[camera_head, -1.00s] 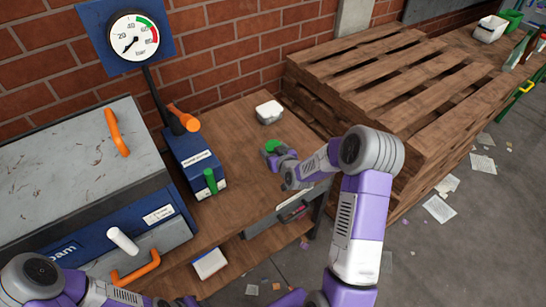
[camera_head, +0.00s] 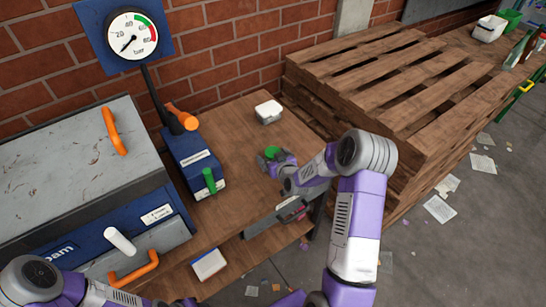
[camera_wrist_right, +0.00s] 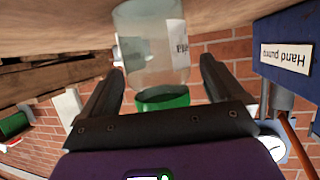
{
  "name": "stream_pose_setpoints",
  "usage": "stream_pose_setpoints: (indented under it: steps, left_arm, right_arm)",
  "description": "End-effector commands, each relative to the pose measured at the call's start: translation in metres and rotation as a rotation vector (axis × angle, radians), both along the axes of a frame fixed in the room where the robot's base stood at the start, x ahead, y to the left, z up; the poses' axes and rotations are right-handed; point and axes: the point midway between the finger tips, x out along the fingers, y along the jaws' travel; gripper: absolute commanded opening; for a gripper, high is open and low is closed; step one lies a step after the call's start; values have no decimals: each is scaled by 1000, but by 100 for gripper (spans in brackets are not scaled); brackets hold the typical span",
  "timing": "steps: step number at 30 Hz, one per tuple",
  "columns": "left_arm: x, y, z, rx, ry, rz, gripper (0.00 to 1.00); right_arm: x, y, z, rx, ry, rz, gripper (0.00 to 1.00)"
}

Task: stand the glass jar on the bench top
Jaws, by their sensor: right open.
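The glass jar, clear with a pale label and a green lid, shows in the right wrist view (camera_wrist_right: 155,50), which is upside down. It looks upright with its base at the bench top. In the head view only its green lid (camera_head: 272,152) shows clearly. My right gripper (camera_head: 277,160) is around the jar, its open fingers on either side; in the wrist view gaps show between fingers and glass. The wooden bench top (camera_head: 235,135) lies beneath. My left arm is at the bottom left, with only part of its gripper (camera_head: 185,302) at the picture's edge.
A blue hand pump (camera_head: 195,160) with a green handle stands left of the jar. A white box (camera_head: 268,112) is behind it on the bench. Stacked pallets (camera_head: 400,85) rise to the right. A large grey and blue case (camera_head: 80,180) fills the left.

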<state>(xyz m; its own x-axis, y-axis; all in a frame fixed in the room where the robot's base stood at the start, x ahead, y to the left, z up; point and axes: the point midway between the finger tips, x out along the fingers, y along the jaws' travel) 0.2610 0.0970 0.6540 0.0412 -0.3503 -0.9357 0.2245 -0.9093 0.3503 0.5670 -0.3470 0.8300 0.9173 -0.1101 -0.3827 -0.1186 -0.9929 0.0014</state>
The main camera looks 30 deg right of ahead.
Motion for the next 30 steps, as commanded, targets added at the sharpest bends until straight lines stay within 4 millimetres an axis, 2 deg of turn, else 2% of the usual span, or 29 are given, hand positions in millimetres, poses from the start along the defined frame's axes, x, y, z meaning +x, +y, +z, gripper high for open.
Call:
stream_pose_setpoints:
  steps: [6,11,21,25,30]
  left_arm:
    - [0,0,6,0,0,0,43]
    - [0,0,8,0,0,0,43]
    - [0,0,16,0,0,0,43]
    - [0,0,17,0,0,0,43]
    - [0,0,17,0,0,0,43]
  right_arm:
    - [0,0,5,0,0,0,95]
    - [-24,2,15,-1,1,-1,95]
    - [-87,10,40,-1,1,-2,95]
    - [-102,11,46,-1,0,-2,95]
    - [-110,13,49,1,0,-1,95]
